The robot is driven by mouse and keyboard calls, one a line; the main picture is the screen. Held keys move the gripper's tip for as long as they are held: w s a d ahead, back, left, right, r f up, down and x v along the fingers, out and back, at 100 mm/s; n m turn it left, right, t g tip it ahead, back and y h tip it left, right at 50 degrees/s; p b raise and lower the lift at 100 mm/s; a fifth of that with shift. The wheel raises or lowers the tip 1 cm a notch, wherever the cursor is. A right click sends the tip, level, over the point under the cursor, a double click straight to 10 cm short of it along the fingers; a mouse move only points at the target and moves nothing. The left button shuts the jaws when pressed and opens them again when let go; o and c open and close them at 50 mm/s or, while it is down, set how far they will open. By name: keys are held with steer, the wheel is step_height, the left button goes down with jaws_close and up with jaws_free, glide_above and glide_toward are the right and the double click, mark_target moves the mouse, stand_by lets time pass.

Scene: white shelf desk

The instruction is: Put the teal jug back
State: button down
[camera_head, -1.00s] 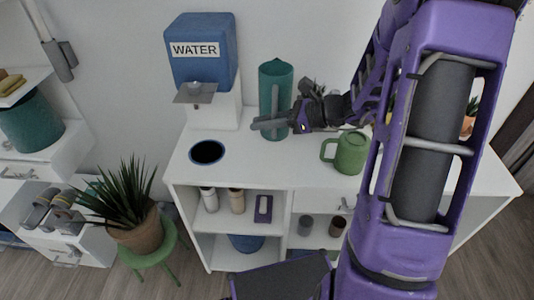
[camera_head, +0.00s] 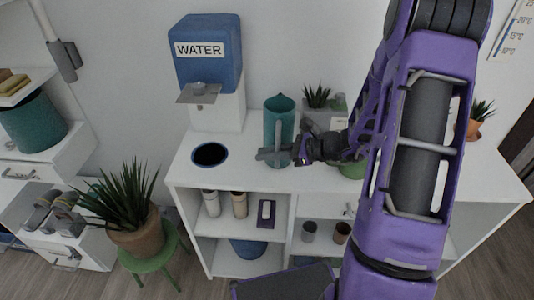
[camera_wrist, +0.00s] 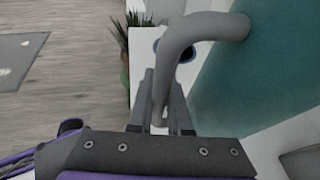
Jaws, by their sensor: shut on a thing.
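The teal jug (camera_head: 278,115) is upright above or on the front middle of the white desk top (camera_head: 225,178); I cannot tell whether its base touches. My gripper (camera_head: 272,156) is in front of the jug's lower part and hides some of it. In the wrist view, the jug's teal body (camera_wrist: 245,85) fills the right side and its grey curved handle (camera_wrist: 190,38) comes down between my fingers. My gripper (camera_wrist: 160,100) is shut on that handle.
A blue water dispenser (camera_head: 207,55) stands at the back left, with a dark round opening (camera_head: 209,155) in front of it. A green mug (camera_head: 351,169) is mostly hidden behind my arm. A small plant (camera_head: 317,96) stands behind.

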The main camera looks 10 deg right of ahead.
steer(key=shift+f, duration=0.2)
steer(key=c, duration=0.9)
jaws_free()
steer(key=shift+o, duration=0.2)
steer(key=shift+r, duration=0.1)
steer(key=shift+r, duration=0.2)
steer(key=p+v, duration=0.1)
steer(key=v, duration=1.1)
steer(key=shift+p, duration=0.3)
steer(key=shift+f, duration=0.1)
